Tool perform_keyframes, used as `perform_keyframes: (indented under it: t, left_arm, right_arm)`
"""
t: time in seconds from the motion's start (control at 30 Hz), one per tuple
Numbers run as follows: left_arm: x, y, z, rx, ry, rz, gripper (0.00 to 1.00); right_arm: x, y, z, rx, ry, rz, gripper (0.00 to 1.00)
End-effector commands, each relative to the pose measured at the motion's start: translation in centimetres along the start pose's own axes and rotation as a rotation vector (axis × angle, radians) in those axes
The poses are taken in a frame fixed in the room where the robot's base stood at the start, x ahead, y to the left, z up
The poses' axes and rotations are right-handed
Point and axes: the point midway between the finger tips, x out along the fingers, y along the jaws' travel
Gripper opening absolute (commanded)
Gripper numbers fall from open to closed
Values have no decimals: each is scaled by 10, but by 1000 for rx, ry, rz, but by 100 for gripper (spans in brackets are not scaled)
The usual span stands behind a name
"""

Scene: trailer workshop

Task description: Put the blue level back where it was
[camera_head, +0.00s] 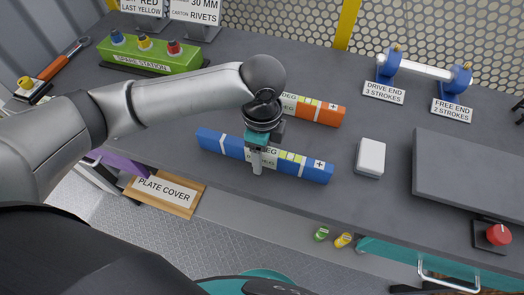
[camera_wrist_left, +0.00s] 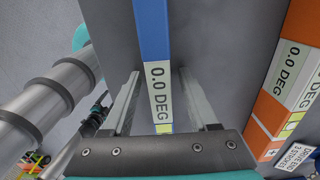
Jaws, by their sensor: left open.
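The blue level (camera_head: 313,171) lies on the grey bench top in the head view, slanting from upper left to lower right. In the left wrist view the blue level (camera_wrist_left: 152,30) runs between my two fingers, with a white "0.0 DEG" label. My left gripper (camera_head: 259,162) is over the middle of the level, fingers pointing down and open, one on each side of it. In the wrist view a gap shows between each finger of the left gripper (camera_wrist_left: 159,80) and the level. My right gripper is not in view.
An orange level (camera_head: 328,113) lies just behind the blue one. A white box (camera_head: 371,156) and a dark grey plate (camera_head: 470,175) are to the right, with a red button (camera_head: 497,234) near the front edge. A green spare station (camera_head: 150,57) stands back left.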

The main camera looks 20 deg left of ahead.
Motion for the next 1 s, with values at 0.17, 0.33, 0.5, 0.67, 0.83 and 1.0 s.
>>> perform_keyframes:
  t: [0.17, 0.33, 0.5, 0.67, 0.83, 1.0]
  left_arm:
    - [-2, 0, 0, 0, 0, -1, 60]
    - [-22, -1, 0, 1, 2, -5, 60]
    - [-59, -1, 0, 0, 2, -6, 60]
    - [-92, -1, 0, 0, 2, -4, 60]
    - [-115, -1, 0, 0, 0, -2, 60]
    - [-123, 0, 0, -1, 0, 0, 60]
  right_arm:
    - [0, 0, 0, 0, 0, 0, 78]
    - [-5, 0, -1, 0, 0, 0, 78]
    - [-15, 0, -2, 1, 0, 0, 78]
    - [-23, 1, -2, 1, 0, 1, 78]
    - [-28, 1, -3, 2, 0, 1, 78]
    - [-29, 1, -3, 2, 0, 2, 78]
